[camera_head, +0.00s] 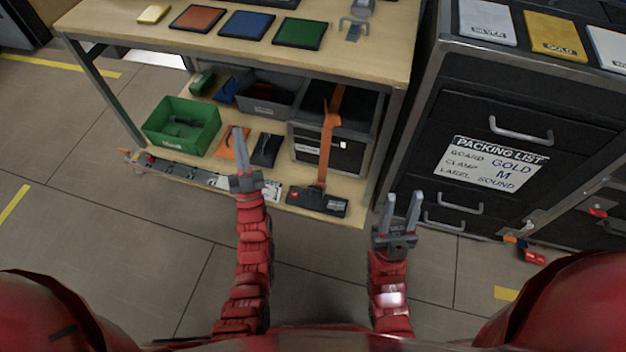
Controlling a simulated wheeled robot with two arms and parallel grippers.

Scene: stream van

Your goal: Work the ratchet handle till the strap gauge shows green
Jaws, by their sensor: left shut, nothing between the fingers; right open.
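An orange strap (328,140) runs down the front of a black case (362,157) on the lower shelf. Its lower end meets a flat black unit (318,201) at the shelf's front edge. The unit has a small red mark near its left end; I cannot make out a separate ratchet handle or gauge there, and I see no green on it. My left gripper (238,130) is shut and empty, left of the strap and apart from it, in front of the shelf. My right gripper (403,198) is open and empty, to the right of the black unit, near the cabinet.
A green bin (182,115), a grey bin (268,98) and small pouches share the shelf. Brown, blue and green panels and a grey clamp (353,27) lie on the tabletop above. A dark drawer cabinet (470,125) with a packing list stands right. Floor in front is open.

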